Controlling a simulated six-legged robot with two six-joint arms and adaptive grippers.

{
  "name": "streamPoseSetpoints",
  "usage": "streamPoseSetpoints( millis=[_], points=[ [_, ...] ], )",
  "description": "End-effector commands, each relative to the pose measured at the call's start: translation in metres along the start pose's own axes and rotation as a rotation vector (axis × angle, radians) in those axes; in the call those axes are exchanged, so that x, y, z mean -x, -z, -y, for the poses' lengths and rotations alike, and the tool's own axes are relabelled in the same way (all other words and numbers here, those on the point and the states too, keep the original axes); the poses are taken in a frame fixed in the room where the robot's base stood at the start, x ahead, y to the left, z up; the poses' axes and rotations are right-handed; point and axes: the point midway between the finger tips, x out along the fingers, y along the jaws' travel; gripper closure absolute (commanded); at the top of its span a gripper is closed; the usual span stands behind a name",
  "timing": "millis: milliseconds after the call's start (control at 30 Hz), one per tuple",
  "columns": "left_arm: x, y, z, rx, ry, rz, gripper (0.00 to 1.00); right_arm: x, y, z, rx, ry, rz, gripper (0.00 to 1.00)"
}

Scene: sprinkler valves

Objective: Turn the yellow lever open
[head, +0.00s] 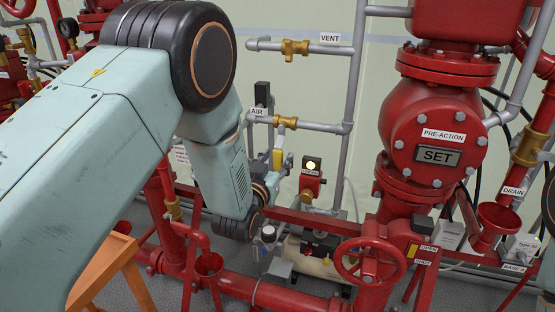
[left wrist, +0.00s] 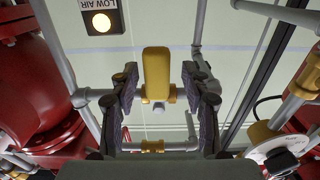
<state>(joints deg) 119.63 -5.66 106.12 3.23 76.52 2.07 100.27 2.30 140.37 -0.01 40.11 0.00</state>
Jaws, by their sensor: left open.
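The yellow lever (head: 278,157) hangs down from a brass valve (head: 286,122) on the grey pipe beside the AIR label in the head view. In the left wrist view, the yellow lever (left wrist: 157,68) shows as a rounded upright block in front of the pipe. My left gripper (head: 268,163) is at the lever, partly hidden by my own arm. In the left wrist view, my left gripper (left wrist: 162,82) is open, with its dark fingers on either side of the lever. Gaps show on both sides, wider on the right. My right gripper is not in view.
A lit LOW AIR box (head: 312,167) stands just right of the lever. Another brass valve (head: 294,47) is on the VENT pipe above. A red PRE-ACTION valve body (head: 425,120) and a red handwheel (head: 369,262) are to the right. An orange stand (head: 108,265) is at lower left.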

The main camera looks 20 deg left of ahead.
Motion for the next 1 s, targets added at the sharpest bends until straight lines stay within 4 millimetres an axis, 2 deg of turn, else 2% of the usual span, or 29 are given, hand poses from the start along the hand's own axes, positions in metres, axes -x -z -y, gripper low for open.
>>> streamPoseSetpoints(
  millis=[133,400,900,1000],
  points=[
    [-0.0079,0.0002,-0.0009,-0.001,-0.002,0.000,0.53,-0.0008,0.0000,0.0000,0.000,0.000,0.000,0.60],
    [-0.0088,0.0001,-0.0015,-0.001,-0.003,0.001,0.53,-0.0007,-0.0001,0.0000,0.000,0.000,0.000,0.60],
    [-0.0086,0.0002,-0.0017,-0.001,-0.004,0.001,0.95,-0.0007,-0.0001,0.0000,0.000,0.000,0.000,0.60],
    [-0.0086,0.0002,-0.0017,-0.001,-0.004,0.001,1.00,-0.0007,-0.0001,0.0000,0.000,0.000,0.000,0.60]
  ],
)
